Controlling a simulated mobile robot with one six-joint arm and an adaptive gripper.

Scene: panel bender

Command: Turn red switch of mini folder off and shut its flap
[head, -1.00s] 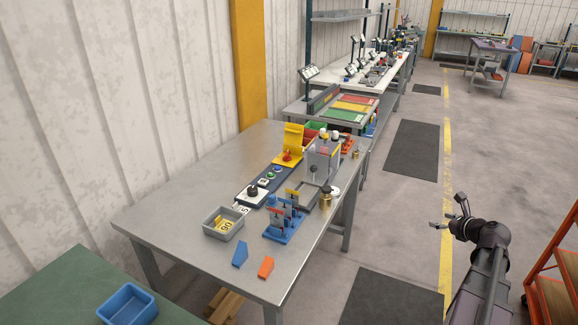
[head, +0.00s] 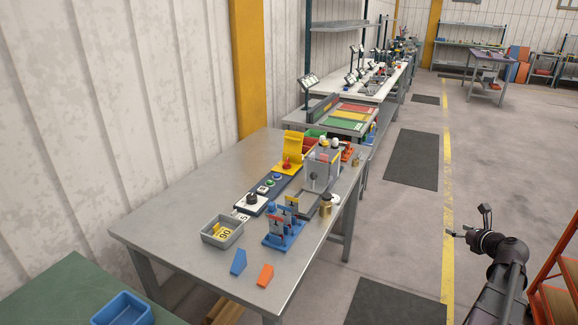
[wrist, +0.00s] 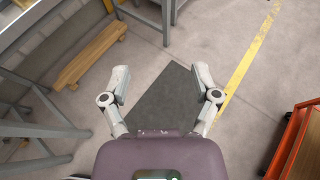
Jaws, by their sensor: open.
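The red switch (head: 287,163) sits on a yellow base at the far end of a dark control strip on the metal table. Its yellow flap (head: 294,144) stands raised behind it. The strip also carries a green button and a black knob on a white plate. The small grey machine (head: 320,171) stands just right of the switch; I cannot tell if it is the mini folder. My gripper (head: 468,221) is open and empty over the aisle, well right of the table. In the wrist view my gripper (wrist: 160,85) has its fingers spread above the floor.
A grey bin (head: 222,232), a blue fixture (head: 284,228), and blue and orange wedges (head: 265,275) stand on the near part of the table (head: 180,220). An orange rack (head: 555,290) stands close at right. The aisle floor between is clear.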

